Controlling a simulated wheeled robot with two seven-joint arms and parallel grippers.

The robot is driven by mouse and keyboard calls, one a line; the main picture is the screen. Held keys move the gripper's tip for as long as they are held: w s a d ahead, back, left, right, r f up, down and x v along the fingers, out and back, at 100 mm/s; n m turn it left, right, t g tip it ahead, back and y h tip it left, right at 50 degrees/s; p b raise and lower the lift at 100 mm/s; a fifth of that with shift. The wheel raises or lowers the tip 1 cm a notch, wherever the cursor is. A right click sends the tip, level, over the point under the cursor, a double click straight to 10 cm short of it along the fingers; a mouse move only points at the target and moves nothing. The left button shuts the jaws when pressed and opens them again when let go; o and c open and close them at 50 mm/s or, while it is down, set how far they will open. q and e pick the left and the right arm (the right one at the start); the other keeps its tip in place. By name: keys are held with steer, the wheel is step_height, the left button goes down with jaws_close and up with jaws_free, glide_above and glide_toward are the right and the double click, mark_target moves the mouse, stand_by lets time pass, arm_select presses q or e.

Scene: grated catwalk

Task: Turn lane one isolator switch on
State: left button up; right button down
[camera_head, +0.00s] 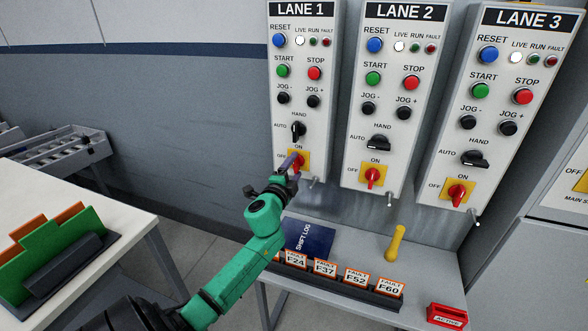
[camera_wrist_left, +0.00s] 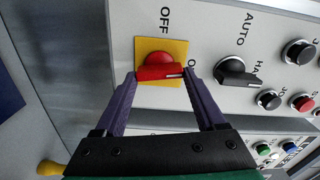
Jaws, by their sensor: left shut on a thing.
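The lane one isolator switch is a red rotary handle (camera_head: 299,164) on a yellow plate, low on the LANE 1 panel (camera_head: 286,113). My left gripper (camera_head: 291,166) is at this switch. In the left wrist view, the two purple fingers (camera_wrist_left: 159,75) are shut on the ends of the red handle (camera_wrist_left: 160,71). The handle's white-marked end points right, towards the partly hidden ON label; OFF reads above it in that view. In the head view, the fingers hide part of the handle. My right gripper is not in view.
LANE 2 (camera_head: 388,92) and LANE 3 (camera_head: 505,97) panels stand to the right, their red isolators pointing up to ON. The black HAND/AUTO selector (camera_head: 299,129) is close above the gripper. Below are a bench with a blue shift log (camera_head: 309,238), fault cards and a yellow handle (camera_head: 396,243).

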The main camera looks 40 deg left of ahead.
arm_select(q)
steer(key=shift+m, duration=1.1)
steer(key=o, duration=1.3)
steer(key=b+v, duration=0.2)
steer(key=v, duration=1.2)
steer(key=shift+s+d, duration=0.15)
steer(key=shift+s, duration=0.1)
